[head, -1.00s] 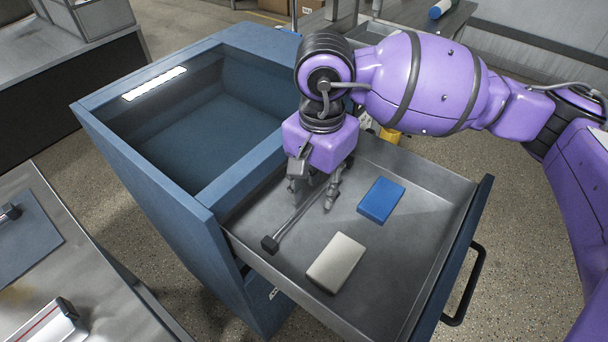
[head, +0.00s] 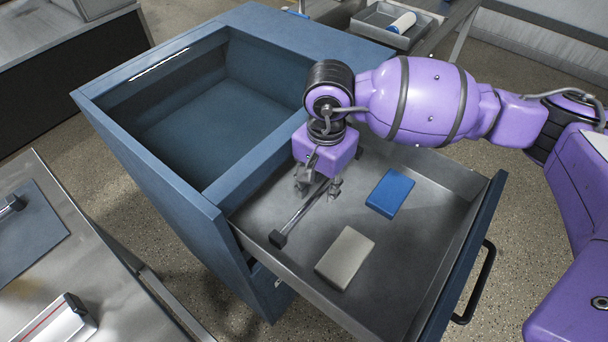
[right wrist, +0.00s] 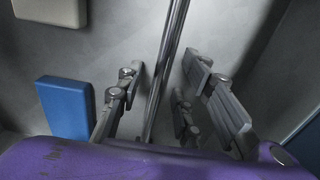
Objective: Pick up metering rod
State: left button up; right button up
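The metering rod (head: 298,216), a thin metal rod with a black block at its near end, lies in the open drawer (head: 400,250). My right gripper (head: 318,190) is low in the drawer over the rod's far part and hides that part in the head view. In the right wrist view, the gripper (right wrist: 168,84) is open, with a finger on each side of the rod (right wrist: 166,65). Gaps show between the rod and both fingers. My left gripper is not in view.
A blue block (head: 390,193) and a beige block (head: 345,257) lie in the drawer, right of the rod. The blue cabinet (head: 160,180) has an open recess at left. A steel table (head: 120,290) stands at lower left.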

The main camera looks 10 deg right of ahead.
jog(key=shift+c, duration=0.3)
grip_shut()
